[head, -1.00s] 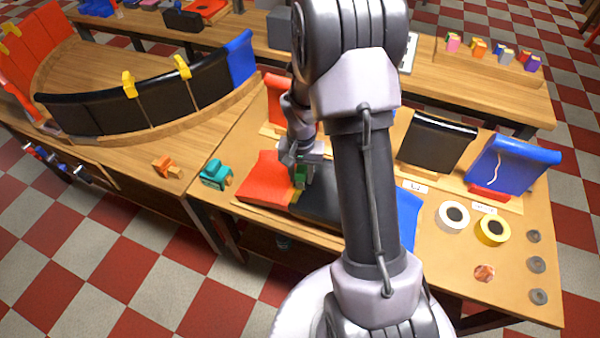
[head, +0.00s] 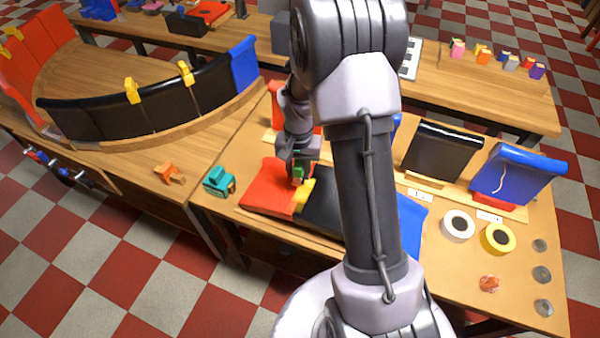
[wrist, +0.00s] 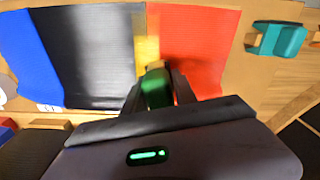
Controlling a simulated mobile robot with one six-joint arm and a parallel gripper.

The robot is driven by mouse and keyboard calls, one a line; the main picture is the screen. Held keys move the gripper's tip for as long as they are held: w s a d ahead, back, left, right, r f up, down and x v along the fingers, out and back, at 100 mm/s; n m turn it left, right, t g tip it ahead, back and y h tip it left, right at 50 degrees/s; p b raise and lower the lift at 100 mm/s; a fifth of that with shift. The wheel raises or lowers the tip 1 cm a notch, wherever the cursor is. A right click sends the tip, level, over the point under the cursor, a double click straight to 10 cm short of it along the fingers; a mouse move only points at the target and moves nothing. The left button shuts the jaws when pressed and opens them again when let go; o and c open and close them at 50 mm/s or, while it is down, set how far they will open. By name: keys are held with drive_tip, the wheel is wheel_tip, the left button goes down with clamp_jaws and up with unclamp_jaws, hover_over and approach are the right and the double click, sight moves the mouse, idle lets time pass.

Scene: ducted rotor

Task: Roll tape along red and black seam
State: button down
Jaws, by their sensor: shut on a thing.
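A red panel (head: 266,187) and a black panel (head: 322,196) lie side by side on the near table, with a blue panel (head: 411,220) at the right end. A yellow tape strip (head: 304,190) lies along the red and black seam; it also shows in the wrist view (wrist: 147,38) between black (wrist: 100,55) and red (wrist: 195,45). My gripper (head: 298,164) is shut on a green tool (wrist: 157,90) over the seam at the far end of the visible strip. I cannot tell whether the tool touches the tape; its underside is hidden.
A teal tool (head: 219,181) and an orange one (head: 168,174) sit to the left. A white roll (head: 458,225) and a yellow roll (head: 497,239) lie at the right, with grey discs (head: 541,274) beside them. Upright black (head: 440,148) and blue (head: 513,172) panels stand behind.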

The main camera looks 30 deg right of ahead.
sight(299, 162)
drive_tip(key=shift+s+d+r, duration=0.1)
drive_tip(key=shift+s+r, duration=0.05)
drive_tip(key=shift+r, duration=0.5)
drive_tip(key=shift+r+p, duration=1.9)
drive_tip(key=shift+r, duration=0.35)
